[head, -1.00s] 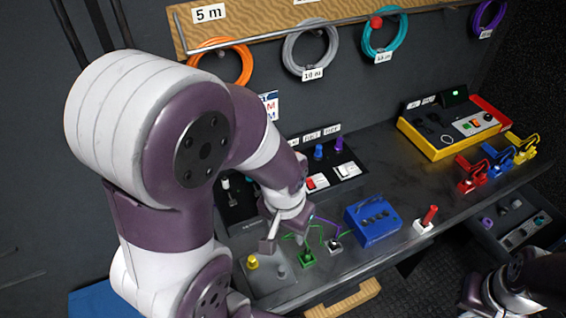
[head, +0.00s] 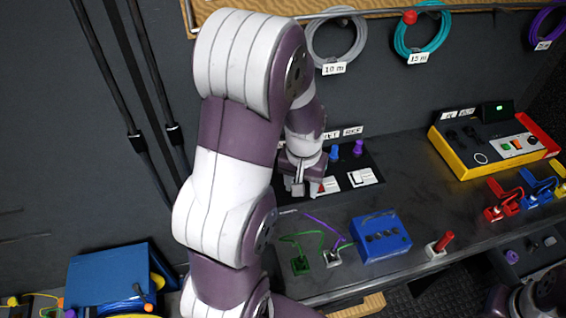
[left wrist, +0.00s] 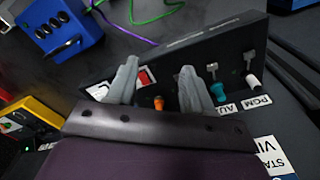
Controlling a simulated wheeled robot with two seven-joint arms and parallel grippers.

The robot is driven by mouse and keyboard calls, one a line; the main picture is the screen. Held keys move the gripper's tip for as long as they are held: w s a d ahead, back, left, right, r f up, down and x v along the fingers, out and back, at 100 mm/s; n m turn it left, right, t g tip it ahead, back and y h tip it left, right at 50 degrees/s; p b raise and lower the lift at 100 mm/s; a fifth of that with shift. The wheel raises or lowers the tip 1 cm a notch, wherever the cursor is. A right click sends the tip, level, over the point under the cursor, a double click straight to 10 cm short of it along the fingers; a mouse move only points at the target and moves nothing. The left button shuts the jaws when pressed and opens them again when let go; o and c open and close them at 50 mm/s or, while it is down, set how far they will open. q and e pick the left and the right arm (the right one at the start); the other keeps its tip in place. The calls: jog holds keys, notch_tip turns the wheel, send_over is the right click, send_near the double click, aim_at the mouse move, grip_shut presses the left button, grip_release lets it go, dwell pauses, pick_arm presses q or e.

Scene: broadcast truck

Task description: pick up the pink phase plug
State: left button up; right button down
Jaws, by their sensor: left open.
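I cannot make out a pink plug in either view. My left gripper (head: 298,187) is open over the left part of the dark switch panel (head: 358,178). In the left wrist view its two grey fingers (left wrist: 159,70) stand apart, with an orange plug (left wrist: 159,103) showing between them beyond the jaws. In the head view a blue plug (head: 334,153) and a purple plug (head: 358,147) stand on the panel. My left arm hides the panel's left part.
On the bench are a blue box (head: 381,237), a green plug (head: 300,264) with a cable, a red-handled piece (head: 441,243) and a yellow-sided console (head: 490,140). Coiled cables (head: 338,38) hang above. A blue case (head: 112,277) is at lower left.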

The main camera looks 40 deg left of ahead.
pick_arm(q)
jog(key=w+a+n, duration=0.3)
jog(key=w+a, duration=0.1)
jog(key=w+a+f+n, duration=0.1)
jog(key=w+a+n, duration=0.6)
jog(key=a+n, duration=0.1)
jog(key=a, duration=0.1)
jog(key=shift+w+f+g+b, duration=0.15)
jog(key=shift+w+g+b, duration=0.15)
jog(key=shift+w+b, duration=0.1)
jog(key=f+p, duration=0.1)
jog(key=f, duration=0.2)
jog(key=f+p, duration=0.1)
jog(key=f, duration=0.5)
jog(key=shift+s+a+f+p, duration=0.2)
jog(key=shift+a+f+p, duration=0.1)
jog(key=shift+p, duration=0.1)
jog(key=shift+a+f, duration=0.1)
jog(key=shift+f, duration=0.25)
grip_shut()
pick_arm(e)
jog(key=shift+w+d+r, duration=0.1)
jog(key=shift+w+r, duration=0.1)
jog(key=shift+r, duration=0.55)
